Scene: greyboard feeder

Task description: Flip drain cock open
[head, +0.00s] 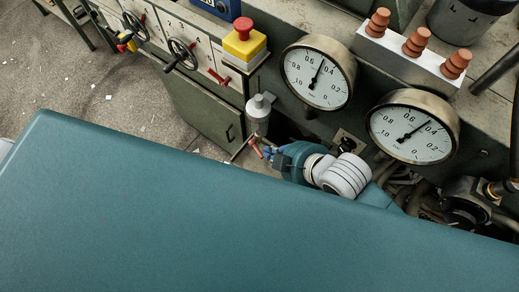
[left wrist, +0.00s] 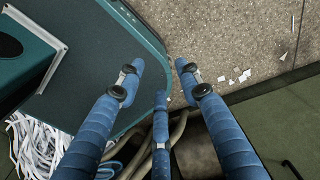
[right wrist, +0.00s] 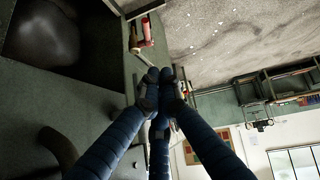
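The drain cock (head: 259,113) is a small pale metal fitting on the cabinet front in the head view. Its thin lever with an orange-red grip (head: 256,149) hangs at its lower end. My right gripper (head: 270,153) has its blue fingertips close beside this grip; I cannot tell if they touch. In the right wrist view, the right fingers (right wrist: 159,76) are drawn together with nothing visible between them. A red handle-like part (right wrist: 147,31) shows beyond the tips.
Two round gauges (head: 318,72) (head: 413,127) stand right of the drain cock. A red emergency button on a yellow box (head: 241,42) is above it, with handwheels (head: 181,54) to the left. Hoses (head: 403,190) lie below the right gauge. Scraps litter the floor (head: 90,85).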

